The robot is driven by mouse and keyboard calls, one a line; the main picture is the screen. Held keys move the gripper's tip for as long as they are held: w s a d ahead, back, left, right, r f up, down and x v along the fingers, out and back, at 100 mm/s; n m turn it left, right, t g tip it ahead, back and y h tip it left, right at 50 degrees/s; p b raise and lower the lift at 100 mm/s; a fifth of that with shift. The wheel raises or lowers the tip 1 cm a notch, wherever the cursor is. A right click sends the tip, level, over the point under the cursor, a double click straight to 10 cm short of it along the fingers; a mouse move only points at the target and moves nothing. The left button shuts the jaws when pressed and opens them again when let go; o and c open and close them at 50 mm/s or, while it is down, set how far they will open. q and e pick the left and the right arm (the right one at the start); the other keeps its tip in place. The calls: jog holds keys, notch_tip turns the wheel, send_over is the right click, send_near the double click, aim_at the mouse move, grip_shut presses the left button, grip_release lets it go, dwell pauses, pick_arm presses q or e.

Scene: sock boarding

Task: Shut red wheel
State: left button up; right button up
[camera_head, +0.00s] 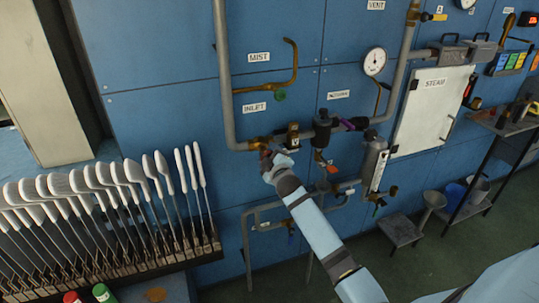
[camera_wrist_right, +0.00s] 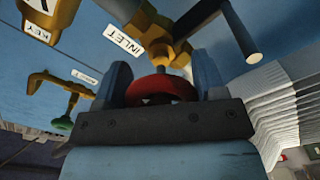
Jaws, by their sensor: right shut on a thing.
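The red wheel (camera_wrist_right: 162,87) sits on a brass valve (camera_wrist_right: 160,38) beside the INLET label, which shows in the right wrist view. My right gripper (camera_wrist_right: 160,82) has one finger on each side of the wheel and is shut on it. In the head view my right gripper (camera_head: 272,157) is at the brass valve at the lower end of the grey inlet pipe (camera_head: 226,90); the wheel is mostly hidden there by the gripper. My left gripper is not in view.
A green-handled valve (camera_head: 279,96) is on the brass pipe above. A black cylinder (camera_head: 322,128) and a purple-handled valve (camera_head: 354,124) stand to the right. A rack of white boards (camera_head: 110,190) fills the lower left. A steam cabinet (camera_head: 432,105) is at right.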

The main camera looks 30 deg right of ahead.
jog(key=m+p, duration=0.1)
jog(key=m, duration=0.4)
jog(key=shift+a+m+p, duration=0.15)
jog(key=shift+m+p, duration=0.15)
jog(key=shift+p, duration=0.1)
jog(key=m+p, duration=0.1)
jog(key=m, duration=0.2)
jog(key=shift+a+m, duration=0.1)
jog(key=shift+m, duration=0.2)
jog(key=m+p, duration=0.2)
jog(key=m, duration=0.4)
jog(key=shift+a, duration=0.15)
jog(key=m, duration=0.7)
jog(key=m+p, duration=0.1)
jog(key=m, duration=0.5)
jog(key=shift+w+a+r+m+p, duration=0.1)
jog(key=shift+a+r+m+p, duration=0.1)
jog(key=shift+m+p, duration=0.15)
jog(key=shift+m, duration=0.25)
jog(key=o, duration=0.9)
